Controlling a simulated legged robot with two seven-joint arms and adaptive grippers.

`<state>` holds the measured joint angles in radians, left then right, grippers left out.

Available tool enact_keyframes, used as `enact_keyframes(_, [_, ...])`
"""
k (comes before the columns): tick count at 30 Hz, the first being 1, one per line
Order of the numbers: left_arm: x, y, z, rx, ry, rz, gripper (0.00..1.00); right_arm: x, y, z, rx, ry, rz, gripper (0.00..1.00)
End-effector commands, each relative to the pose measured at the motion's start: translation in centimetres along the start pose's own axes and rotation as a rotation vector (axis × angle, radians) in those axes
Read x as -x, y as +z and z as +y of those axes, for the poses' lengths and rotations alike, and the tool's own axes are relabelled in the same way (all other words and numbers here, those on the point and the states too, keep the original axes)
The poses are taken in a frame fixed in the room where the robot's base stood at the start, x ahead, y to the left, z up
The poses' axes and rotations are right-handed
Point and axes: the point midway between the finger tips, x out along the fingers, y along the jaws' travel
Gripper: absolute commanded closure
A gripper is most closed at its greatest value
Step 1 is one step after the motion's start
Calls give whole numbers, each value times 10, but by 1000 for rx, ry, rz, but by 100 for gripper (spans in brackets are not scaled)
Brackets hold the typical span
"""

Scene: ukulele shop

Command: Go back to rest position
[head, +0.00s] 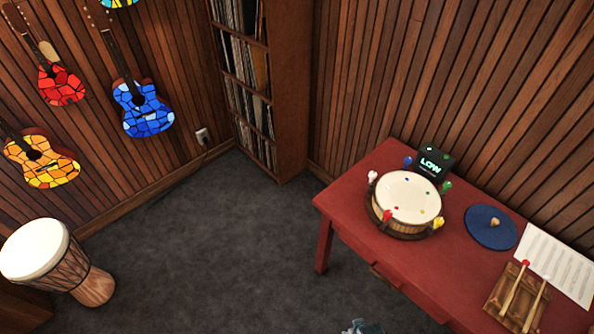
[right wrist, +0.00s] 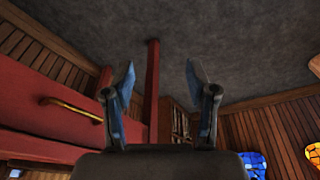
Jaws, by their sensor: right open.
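My right gripper (right wrist: 160,78) is open and empty in the right wrist view, its two blue-grey fingers spread apart. No object is between the fingers. A small grey-blue piece, probably part of this gripper, shows at the bottom edge of the head view in front of the red table (head: 345,205); most of it is cut off. In the right wrist view, the table's red side (right wrist: 60,128) with a brass handle (right wrist: 72,108) is to the left of the fingers. My left gripper is not in view.
The table bears a drum (head: 407,197) with coloured pegs, a tuner box reading LOW (head: 433,163), a blue disc (head: 490,228), sheet music (head: 558,262) and two mallets on a wooden rest (head: 500,297). A djembe (head: 38,250) stands left. Dark carpet (head: 220,240) between is clear.

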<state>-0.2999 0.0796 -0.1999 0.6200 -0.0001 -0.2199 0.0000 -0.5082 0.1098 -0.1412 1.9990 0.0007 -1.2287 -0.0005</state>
Motion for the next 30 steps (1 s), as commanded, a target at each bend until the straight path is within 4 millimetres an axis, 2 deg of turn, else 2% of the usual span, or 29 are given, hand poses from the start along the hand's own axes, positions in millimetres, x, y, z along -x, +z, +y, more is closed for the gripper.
enact_keyframes(1, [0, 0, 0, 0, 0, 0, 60, -21, 9, -1, 1, -1, -15, 43])
enact_keyframes(5, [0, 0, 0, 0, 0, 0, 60, -83, 42, -4, 6, -5, -45, 43])
enact_keyframes(6, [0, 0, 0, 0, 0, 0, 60, -104, 58, -5, 8, -6, -57, 43])
enact_keyframes(8, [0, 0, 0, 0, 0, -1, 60, -134, 84, -6, 12, -8, -74, 43])
enact_keyframes(9, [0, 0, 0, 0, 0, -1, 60, -152, 104, -7, 14, -9, -86, 43])
enact_keyframes(13, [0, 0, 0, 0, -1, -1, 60, -194, 170, -10, 23, -13, -118, 43])
enact_keyframes(15, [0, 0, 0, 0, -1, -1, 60, -207, 202, -10, 26, -14, -133, 43])
enact_keyframes(18, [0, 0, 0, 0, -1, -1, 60, -216, 239, -10, 31, -15, -149, 43])
enact_keyframes(21, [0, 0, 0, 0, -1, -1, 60, -219, 261, -9, 34, -16, -156, 43])
enact_keyframes(24, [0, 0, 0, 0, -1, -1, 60, -220, 271, -9, 35, -16, -160, 43])
enact_keyframes(30, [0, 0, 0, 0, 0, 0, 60, -220, 273, -9, 35, -16, -160, 43])
